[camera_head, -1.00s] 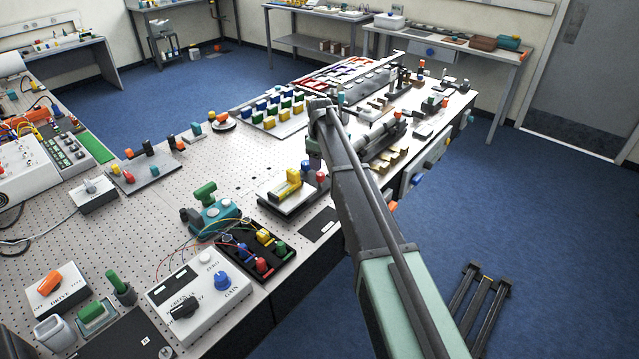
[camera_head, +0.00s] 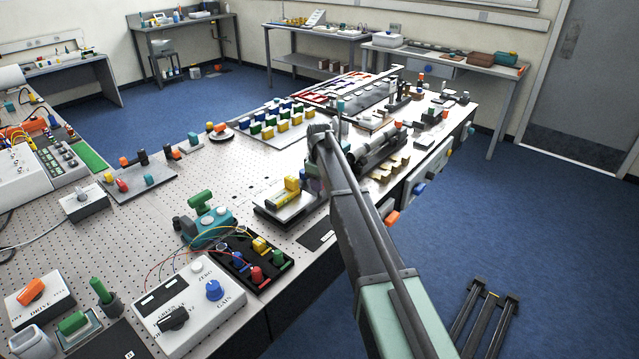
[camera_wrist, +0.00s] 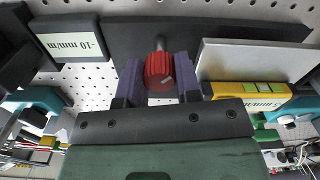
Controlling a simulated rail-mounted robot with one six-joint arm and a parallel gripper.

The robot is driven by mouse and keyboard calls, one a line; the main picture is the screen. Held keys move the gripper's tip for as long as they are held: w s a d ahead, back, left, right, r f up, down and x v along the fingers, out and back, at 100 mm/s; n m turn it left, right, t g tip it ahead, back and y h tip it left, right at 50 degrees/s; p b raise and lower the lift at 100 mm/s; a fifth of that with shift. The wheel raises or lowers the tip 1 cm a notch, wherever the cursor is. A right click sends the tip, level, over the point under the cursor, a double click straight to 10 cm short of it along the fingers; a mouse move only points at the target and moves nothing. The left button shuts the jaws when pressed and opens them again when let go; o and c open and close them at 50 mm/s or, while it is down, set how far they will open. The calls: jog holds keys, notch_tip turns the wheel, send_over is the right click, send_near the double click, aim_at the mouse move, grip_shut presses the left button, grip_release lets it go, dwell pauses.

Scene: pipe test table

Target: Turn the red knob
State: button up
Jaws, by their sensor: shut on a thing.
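The red knob (camera_wrist: 158,72) is ribbed, with a light mark on its face, and shows at the top centre of the wrist view. It stands on a short stem at a dark plate (camera_wrist: 120,32). My gripper (camera_wrist: 158,66) is shut on the knob, one purple-grey finger pad against each side. In the head view my arm hides the knob, and the fingers are barely visible beside the grey plate with the yellow level.
A yellow level (camera_wrist: 252,95) on a grey plate (camera_wrist: 250,58) stands close to the right finger in the wrist view; the level also shows in the head view (camera_head: 291,184). A labelled block (camera_wrist: 70,45) lies to the left. Teal parts sit on both sides.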

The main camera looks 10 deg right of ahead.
jog(key=shift+m, duration=0.3)
jog(key=m, duration=0.9)
jog(key=shift+m, duration=0.3)
jog(key=m, duration=0.4)
jog(key=shift+m, duration=0.3)
jog(key=m, duration=0.4)
jog(key=shift+m, duration=0.4)
jog(key=o, duration=0.9)
